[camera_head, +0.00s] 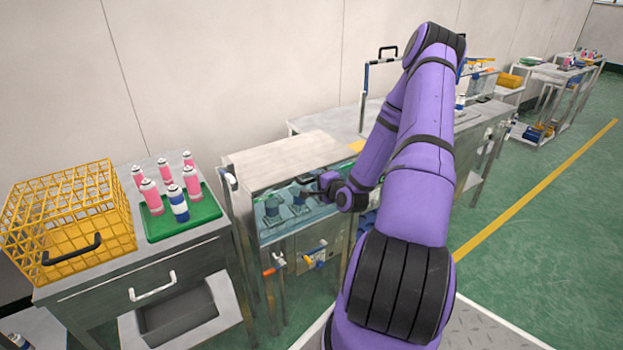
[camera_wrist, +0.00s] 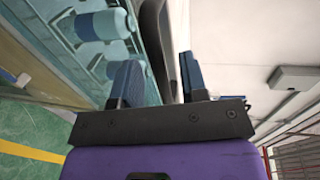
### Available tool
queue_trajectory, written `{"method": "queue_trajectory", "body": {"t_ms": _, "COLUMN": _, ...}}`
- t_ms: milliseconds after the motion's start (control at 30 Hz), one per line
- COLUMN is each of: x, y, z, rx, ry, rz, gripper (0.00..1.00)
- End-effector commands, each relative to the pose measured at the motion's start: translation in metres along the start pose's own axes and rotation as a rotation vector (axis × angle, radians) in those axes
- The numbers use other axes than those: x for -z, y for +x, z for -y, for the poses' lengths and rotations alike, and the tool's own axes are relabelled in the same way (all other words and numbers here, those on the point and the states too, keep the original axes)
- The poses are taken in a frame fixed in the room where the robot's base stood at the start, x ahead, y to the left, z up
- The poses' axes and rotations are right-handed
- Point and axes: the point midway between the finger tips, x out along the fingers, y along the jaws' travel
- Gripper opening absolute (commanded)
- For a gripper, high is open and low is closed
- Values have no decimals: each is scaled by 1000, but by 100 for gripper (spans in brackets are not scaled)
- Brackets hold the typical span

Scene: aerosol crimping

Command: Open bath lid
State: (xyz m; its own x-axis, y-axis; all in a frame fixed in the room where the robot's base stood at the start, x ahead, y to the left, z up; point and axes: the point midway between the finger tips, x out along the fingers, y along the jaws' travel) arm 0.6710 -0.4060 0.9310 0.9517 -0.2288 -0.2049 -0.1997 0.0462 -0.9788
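The bath (camera_head: 300,262) is a steel tank in the middle of the head view. Its top shows a clear blue-green surface (camera_head: 263,196) with several capped shapes under it; I cannot tell lid from water. In the wrist view, that tinted surface and pale blue shapes (camera_wrist: 103,25) fill the upper left. My gripper (camera_head: 318,190) is over the bath's right part. In the wrist view, my gripper's two dark fingers (camera_wrist: 158,78) stand apart, with a dark bar, perhaps the lid handle (camera_wrist: 153,30), seen between them. I cannot tell whether they clamp it.
A pale box-like top (camera_head: 285,153) stands behind the bath. To the left, a steel table holds a yellow wire basket (camera_head: 70,215) and a green tray (camera_head: 208,212) with several pink cans and a blue one. Steel benches stand right. Green floor (camera_head: 545,230) is open at right.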

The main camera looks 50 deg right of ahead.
Motion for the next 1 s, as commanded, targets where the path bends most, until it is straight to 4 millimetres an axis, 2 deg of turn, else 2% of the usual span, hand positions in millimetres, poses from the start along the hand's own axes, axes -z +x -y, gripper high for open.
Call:
{"method": "queue_trajectory", "body": {"t_ms": 100, "x": 0, "y": 16, "z": 0, "rx": 1, "ry": -1, "rz": 0, "gripper": 40}}
{"method": "queue_trajectory", "body": {"t_ms": 233, "x": 0, "y": 27, "z": 0, "rx": -1, "ry": -1, "rz": 0, "gripper": 40}}
{"method": "queue_trajectory", "body": {"t_ms": 600, "x": 0, "y": 32, "z": 0, "rx": -1, "ry": 0, "rz": 0, "gripper": 40}}
{"method": "queue_trajectory", "body": {"t_ms": 633, "x": 0, "y": 32, "z": 0, "rx": -1, "ry": 0, "rz": 0, "gripper": 35}}
{"method": "queue_trajectory", "body": {"t_ms": 800, "x": 0, "y": 31, "z": -1, "rx": -4, "ry": 0, "rz": 0, "gripper": 0}}
{"method": "queue_trajectory", "body": {"t_ms": 1000, "x": 0, "y": 30, "z": -3, "rx": -11, "ry": 1, "rz": 0, "gripper": 0}}
